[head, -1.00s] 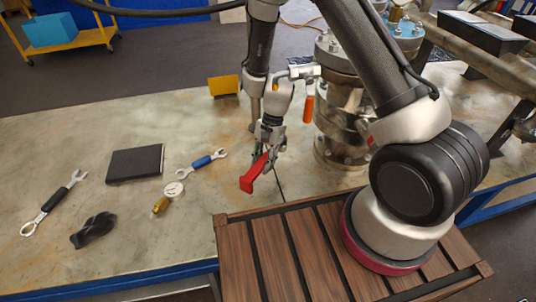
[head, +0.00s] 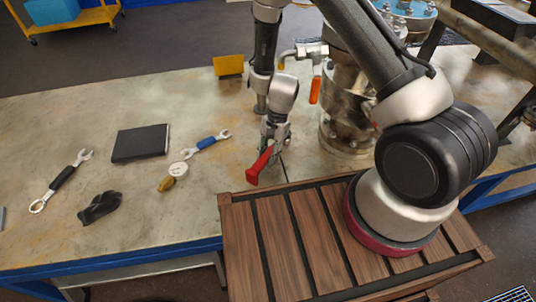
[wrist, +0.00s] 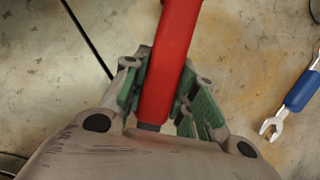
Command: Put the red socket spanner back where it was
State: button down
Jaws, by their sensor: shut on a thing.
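The red socket spanner (head: 260,166) is in my gripper (head: 272,146), just above the bench top near the wooden slatted platform. In the wrist view the red handle (wrist: 174,60) runs up from between the green-padded fingers of my gripper (wrist: 160,103). The fingers are closed on it from both sides. The spanner's far end is out of the wrist picture. I cannot tell whether the spanner touches the bench.
A flanged vessel (head: 344,105) stands right of my gripper. A yellow block (head: 228,66) stands behind.

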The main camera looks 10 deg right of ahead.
jog(key=shift+f, duration=0.5)
jog(key=c, duration=1.1)
grip_release()
jog(key=shift+o, duration=0.2)
